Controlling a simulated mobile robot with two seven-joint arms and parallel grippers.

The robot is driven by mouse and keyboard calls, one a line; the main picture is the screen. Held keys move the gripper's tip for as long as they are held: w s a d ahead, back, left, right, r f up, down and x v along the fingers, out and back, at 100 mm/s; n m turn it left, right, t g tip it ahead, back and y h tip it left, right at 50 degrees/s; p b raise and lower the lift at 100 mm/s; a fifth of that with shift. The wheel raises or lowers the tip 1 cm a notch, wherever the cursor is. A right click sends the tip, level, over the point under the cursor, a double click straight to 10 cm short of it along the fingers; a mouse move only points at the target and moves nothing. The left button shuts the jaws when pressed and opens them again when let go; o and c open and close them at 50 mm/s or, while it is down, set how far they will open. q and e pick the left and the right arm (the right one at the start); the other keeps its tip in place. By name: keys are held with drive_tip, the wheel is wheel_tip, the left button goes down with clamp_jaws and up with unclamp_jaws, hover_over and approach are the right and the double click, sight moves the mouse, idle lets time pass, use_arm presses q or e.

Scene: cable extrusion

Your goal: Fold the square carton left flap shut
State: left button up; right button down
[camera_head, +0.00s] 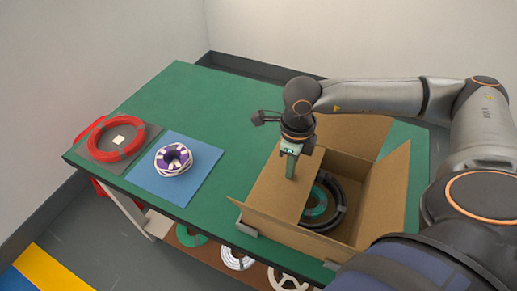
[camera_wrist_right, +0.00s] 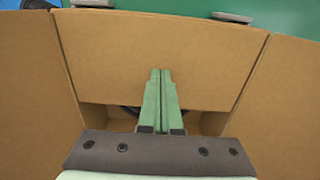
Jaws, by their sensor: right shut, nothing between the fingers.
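The open brown carton (camera_head: 285,232) stands on the green table. Its left flap (camera_head: 268,192) slopes inward over the left part of the opening. The same flap spans the middle of the right wrist view (camera_wrist_right: 215,60). My right gripper (camera_head: 290,176) is shut and empty, pointing down at this flap; I cannot tell whether the tips touch it. The closed green fingers also show in the wrist view (camera_wrist_right: 161,75). The back flap (camera_head: 350,130) and right flap (camera_head: 388,190) stand up. A black coil (camera_head: 338,207) and a green one (camera_head: 320,203) lie inside. My left gripper is out of view.
A red coil (camera_head: 96,138) lies on a grey mat at the table's left end. A purple-and-white spool (camera_head: 173,159) sits on a blue mat (camera_head: 148,182). The green table (camera_head: 205,105) is clear behind them. Grey clips (camera_head: 246,231) sit by the carton. Reels lie on a lower shelf.

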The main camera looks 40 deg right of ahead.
wheel_tip(320, 180, up, 10)
drive_tip(key=p, duration=0.6)
idle(0.4)
